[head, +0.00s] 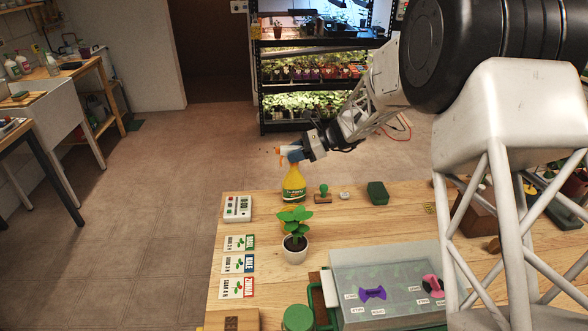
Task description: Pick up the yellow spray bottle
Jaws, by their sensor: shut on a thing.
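The yellow spray bottle (294,188) is near the far left edge of the wooden table, upright, with a green label and an orange and white spray head. My gripper (296,155) comes in from the upper right and is shut on the bottle's upper part, just below the spray head. The fingers partly hide the neck. I cannot tell whether the bottle's base touches the table.
A potted seedling (295,245) stands in front of the bottle. A white device (237,208) lies to its left, a green-handled stamp (323,194) to its right. A clear-lidded bin (388,290) fills the table's front middle. Picture cards (238,264) lie at left.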

